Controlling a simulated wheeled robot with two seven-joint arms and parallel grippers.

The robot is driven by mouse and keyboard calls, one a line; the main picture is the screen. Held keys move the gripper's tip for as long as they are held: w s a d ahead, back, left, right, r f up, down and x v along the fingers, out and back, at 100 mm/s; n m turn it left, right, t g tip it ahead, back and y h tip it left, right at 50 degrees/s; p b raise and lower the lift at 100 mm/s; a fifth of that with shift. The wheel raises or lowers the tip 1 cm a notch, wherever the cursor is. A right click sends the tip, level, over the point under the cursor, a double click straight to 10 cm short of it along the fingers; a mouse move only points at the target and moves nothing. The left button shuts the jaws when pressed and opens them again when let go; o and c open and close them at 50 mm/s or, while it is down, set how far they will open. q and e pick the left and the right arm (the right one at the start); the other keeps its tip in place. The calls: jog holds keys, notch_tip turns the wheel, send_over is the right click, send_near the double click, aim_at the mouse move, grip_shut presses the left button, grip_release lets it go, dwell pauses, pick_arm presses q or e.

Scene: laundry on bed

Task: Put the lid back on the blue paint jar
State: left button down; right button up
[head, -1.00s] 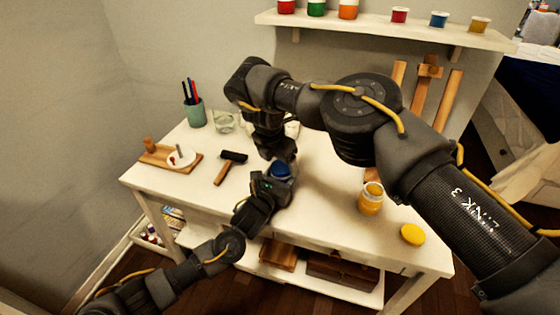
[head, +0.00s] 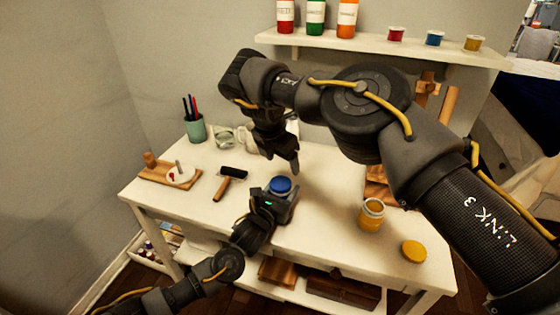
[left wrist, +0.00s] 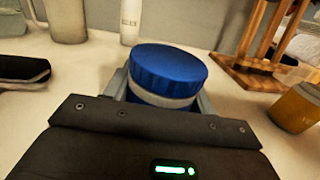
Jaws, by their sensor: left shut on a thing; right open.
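The blue paint jar (left wrist: 160,98) stands on the white table, held between the fingers of my left gripper (head: 281,192). Its blue lid (head: 281,185) sits on top of the jar; it also shows in the left wrist view (left wrist: 168,66), where a pale band shows below its edge. I cannot tell whether the lid is screwed tight. My left gripper is shut on the jar's body, low over the table. My right gripper (head: 282,162) is open and empty, just behind and above the jar, apart from the lid.
An open yellow paint jar (head: 371,215) stands to the right, its yellow lid (head: 414,251) lying near the table's front right. A wooden easel (left wrist: 262,50) stands behind.

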aim_at(281, 183)
jog(key=w+d+r+n, duration=0.2)
jog(key=w+r+n, duration=0.15)
jog(key=n, duration=0.45)
jog(key=s+n, duration=0.1)
jog(key=n, duration=0.6)
jog(key=s+a+f+n+g+y, duration=0.1)
jog(key=n, duration=0.6)
jog(key=s+f+n+g+y, duration=0.1)
jog(key=n, duration=0.5)
jog(key=shift+a+n, duration=0.35)
jog(key=shift+n, duration=0.05)
jog(key=n, duration=0.2)
jog(key=shift+s+a+n+g, duration=0.2)
jog(key=shift+s+n+g, duration=0.2)
jog(key=shift+f, duration=3.95)
